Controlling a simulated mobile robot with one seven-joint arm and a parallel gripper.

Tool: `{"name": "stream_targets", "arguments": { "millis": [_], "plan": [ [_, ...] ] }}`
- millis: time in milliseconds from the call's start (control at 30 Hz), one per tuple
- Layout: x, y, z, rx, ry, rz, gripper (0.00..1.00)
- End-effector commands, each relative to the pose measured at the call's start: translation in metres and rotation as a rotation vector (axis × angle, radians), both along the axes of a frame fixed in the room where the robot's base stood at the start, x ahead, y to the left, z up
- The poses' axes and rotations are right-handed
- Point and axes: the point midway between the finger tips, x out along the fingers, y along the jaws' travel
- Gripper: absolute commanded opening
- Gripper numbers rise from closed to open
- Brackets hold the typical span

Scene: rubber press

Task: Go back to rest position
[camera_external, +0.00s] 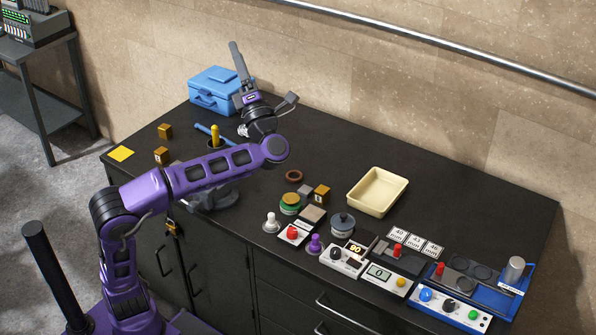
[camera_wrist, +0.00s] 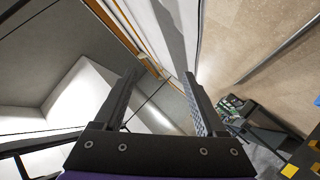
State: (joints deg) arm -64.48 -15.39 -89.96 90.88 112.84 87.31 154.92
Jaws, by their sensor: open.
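My gripper (camera_external: 262,72) is raised above the back left of the black worktop (camera_external: 330,160), in front of the blue toolbox (camera_external: 213,90). Its two fingers are spread apart and point upward, with nothing between them. In the wrist view, my gripper (camera_wrist: 158,100) is also open and empty. That view looks up past the fingers toward the wall and ceiling. My purple arm reaches from the base at lower left, bent at the elbow, over the left part of the worktop.
A cream tray (camera_external: 400,184) lies mid-worktop. Control boxes with knobs and a blue device (camera_external: 466,312) fill the front right. Small wooden cubes (camera_external: 165,131) and a yellow square (camera_external: 121,154) lie at the left. A side table with equipment (camera_external: 35,28) stands far left. The back right worktop is clear.

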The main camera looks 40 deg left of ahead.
Motion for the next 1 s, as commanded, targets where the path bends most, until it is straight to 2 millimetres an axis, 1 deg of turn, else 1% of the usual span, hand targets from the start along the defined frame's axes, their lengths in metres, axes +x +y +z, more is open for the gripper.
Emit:
{"name": "stream_targets", "arguments": {
  "millis": [33, 100, 167, 267, 300, 367, 400, 467, 500, 600, 700, 800, 867, 900, 1000],
  "plan": [
    [0.003, 0.005, -0.011, 0.007, 0.013, 0.016, 0.73],
    [0.013, 0.030, -0.033, -0.045, 0.036, 0.016, 0.73],
    [0.018, 0.052, -0.051, -0.099, 0.044, 0.015, 0.73],
    [0.019, 0.094, -0.083, -0.208, 0.041, 0.022, 0.73],
    [0.017, 0.114, -0.097, -0.263, 0.031, 0.028, 0.73],
    [0.008, 0.146, -0.119, -0.358, -0.001, 0.041, 0.73],
    [-0.001, 0.168, -0.135, -0.428, -0.033, 0.049, 0.73],
    [-0.017, 0.200, -0.158, -0.535, -0.096, 0.063, 0.73],
    [-0.029, 0.218, -0.172, -0.603, -0.145, 0.072, 0.73],
    [-0.058, 0.254, -0.203, -0.752, -0.281, 0.086, 0.73],
    [-0.087, 0.281, -0.231, -0.880, -0.430, 0.098, 0.73],
    [-0.116, 0.302, -0.256, -0.996, -0.597, 0.103, 0.73],
    [-0.133, 0.310, -0.272, -1.070, -0.720, 0.095, 0.73],
    [-0.140, 0.311, -0.281, -1.126, -0.810, 0.077, 0.73],
    [-0.142, 0.302, -0.294, -1.240, -0.986, 0.023, 0.73]
  ]
}}
